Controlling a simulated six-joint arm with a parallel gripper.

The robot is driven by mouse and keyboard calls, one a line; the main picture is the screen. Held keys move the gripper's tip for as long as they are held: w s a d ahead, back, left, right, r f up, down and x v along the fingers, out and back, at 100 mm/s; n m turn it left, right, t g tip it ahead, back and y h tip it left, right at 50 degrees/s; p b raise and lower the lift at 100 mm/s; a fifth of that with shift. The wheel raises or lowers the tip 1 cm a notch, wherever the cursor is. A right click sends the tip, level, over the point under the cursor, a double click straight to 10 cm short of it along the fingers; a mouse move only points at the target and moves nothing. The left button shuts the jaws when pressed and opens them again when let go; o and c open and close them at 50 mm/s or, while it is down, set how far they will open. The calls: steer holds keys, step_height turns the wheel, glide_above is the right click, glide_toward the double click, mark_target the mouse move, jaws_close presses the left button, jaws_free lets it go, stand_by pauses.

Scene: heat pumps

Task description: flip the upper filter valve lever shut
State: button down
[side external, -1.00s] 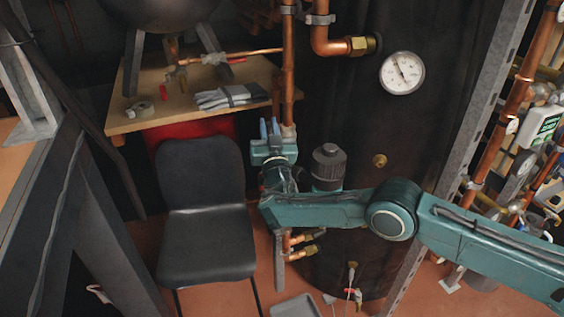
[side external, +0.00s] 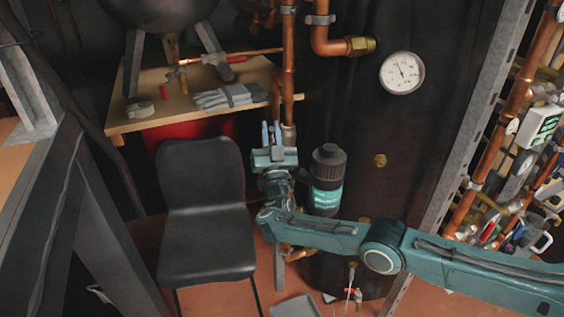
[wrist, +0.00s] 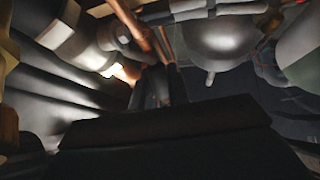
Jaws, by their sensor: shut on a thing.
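My gripper (side external: 271,133) points upward beside the vertical copper pipe (side external: 289,80), left of the black filter canister (side external: 328,170) with its teal label. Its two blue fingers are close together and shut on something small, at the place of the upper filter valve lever. The lever itself is hidden or too small to make out, so its angle cannot be told. In the wrist view, my gripper's dark fingers (wrist: 164,85) stand close together in the middle, and what lies between them is lost in shadow.
A black chair (side external: 205,210) stands to the left. A wooden shelf (side external: 150,118) with grey gloves (side external: 222,97) is behind it. A large dark tank with a round gauge (side external: 402,73) stands to the right. A grey tray (side external: 295,307) lies on the floor.

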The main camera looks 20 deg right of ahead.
mark_target(271, 134)
steer(key=shift+s, duration=0.1)
stand_by(0.5)
steer(key=c, duration=1.4)
jaws_free()
steer(key=shift+s+f, duration=0.1)
steer(key=shift+f, duration=0.1)
steer(key=shift+v, duration=1.15)
steer(key=shift+s+a, duration=0.1)
steer(key=shift+s, duration=0.1)
steer(key=shift+r, duration=3.4)
steer(key=shift+o, duration=0.3)
